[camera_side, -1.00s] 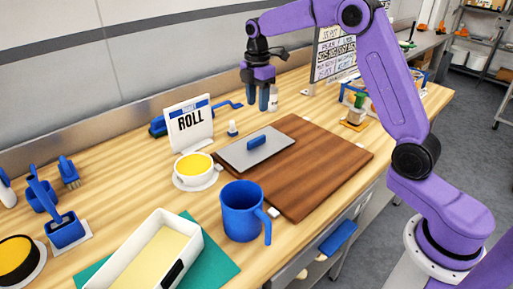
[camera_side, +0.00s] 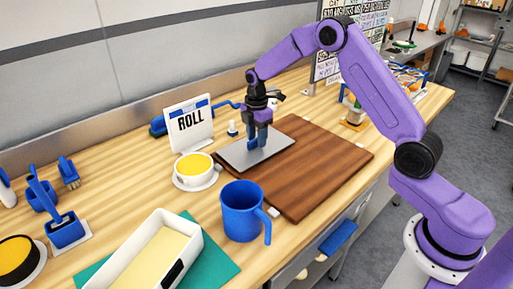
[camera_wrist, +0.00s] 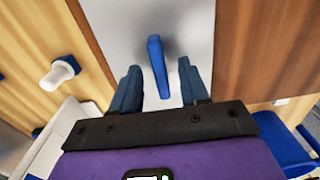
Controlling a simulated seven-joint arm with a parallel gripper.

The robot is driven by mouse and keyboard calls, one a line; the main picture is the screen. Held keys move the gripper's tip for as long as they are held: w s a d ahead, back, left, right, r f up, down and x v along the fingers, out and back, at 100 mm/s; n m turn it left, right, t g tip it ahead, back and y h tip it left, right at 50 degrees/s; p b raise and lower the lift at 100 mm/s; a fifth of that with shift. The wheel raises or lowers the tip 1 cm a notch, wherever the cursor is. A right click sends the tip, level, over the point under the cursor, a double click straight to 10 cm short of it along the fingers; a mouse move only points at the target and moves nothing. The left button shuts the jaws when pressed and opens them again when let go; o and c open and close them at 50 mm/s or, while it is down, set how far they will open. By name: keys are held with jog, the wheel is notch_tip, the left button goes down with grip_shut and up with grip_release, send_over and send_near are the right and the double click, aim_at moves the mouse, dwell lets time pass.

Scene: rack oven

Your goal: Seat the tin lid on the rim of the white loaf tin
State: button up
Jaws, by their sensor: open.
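The tin lid (camera_side: 270,152) is a flat grey plate lying on the left part of the brown board. Its blue handle (camera_wrist: 157,66) stands up from it in the wrist view. My gripper (camera_side: 258,143) is down over the lid. In the wrist view my gripper (camera_wrist: 160,84) is open, with one finger on each side of the handle. I cannot tell whether a finger touches it. In the side view the fingers mostly hide the handle. The white loaf tin (camera_side: 187,262), with pale yellow filling, stands open at the front left, apart from the lid.
The brown board (camera_side: 325,170) lies under the lid. A blue mug (camera_side: 242,212) and a cup of yellow liquid (camera_side: 194,168) on a saucer stand between lid and tin. A ROLL sign (camera_side: 189,124) stands behind. The tin rests on a green mat (camera_side: 218,265).

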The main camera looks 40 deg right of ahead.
jog(key=shift+f, duration=0.4)
jog(key=shift+c, duration=0.3)
grip_shut()
jog(key=shift+r, duration=0.1)
